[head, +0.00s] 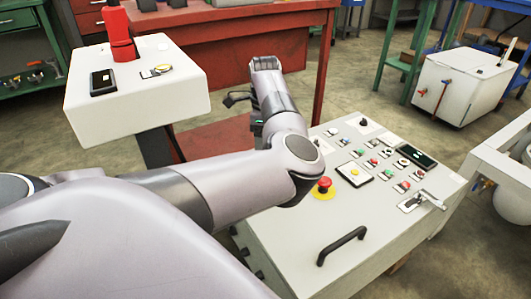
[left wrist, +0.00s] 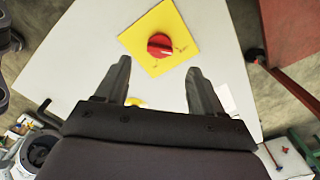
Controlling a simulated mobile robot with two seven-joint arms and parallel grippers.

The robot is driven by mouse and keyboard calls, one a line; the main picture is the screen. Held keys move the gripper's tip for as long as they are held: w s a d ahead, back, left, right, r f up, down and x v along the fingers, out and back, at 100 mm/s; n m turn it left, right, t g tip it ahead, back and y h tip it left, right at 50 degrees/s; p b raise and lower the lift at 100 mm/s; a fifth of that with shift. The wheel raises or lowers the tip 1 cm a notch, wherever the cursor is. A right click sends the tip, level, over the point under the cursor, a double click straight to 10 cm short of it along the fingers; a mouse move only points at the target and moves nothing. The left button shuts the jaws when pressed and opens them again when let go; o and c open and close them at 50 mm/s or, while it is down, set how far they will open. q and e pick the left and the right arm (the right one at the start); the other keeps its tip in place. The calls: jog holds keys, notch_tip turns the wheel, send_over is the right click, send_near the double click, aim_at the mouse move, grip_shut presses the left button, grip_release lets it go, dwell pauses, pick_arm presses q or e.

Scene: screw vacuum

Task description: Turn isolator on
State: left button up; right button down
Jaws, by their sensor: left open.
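In the left wrist view, a red rotary knob (left wrist: 160,46) sits on a square yellow plate (left wrist: 178,28), which I take as the isolator. The plate is fixed to a pale panel face (left wrist: 80,50). My left gripper (left wrist: 158,66) is open, its two dark fingers apart and empty. The knob lies just beyond the fingertips, roughly centred between them, not touched. In the head view my left arm reaches over the middle of the scene, and I cannot make out the knob there. My right gripper is not in view.
In the head view, a control console (head: 300,235) with buttons, a red mushroom button (head: 323,183) and a black handle (head: 342,246) stands right. A white pedestal box (head: 135,105) bearing a red device (head: 118,35) stands left. A red workbench (head: 240,50) is behind.

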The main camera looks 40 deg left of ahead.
pick_arm(q)
notch_tip(320, 180, down, 6)
jog(key=shift+b, duration=1.25)
jog(key=shift+f, duration=0.55)
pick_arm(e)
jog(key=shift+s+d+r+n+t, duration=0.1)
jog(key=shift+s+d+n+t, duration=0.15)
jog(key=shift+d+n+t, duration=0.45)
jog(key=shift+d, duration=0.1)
pick_arm(q)
jog(key=c, duration=1.1)
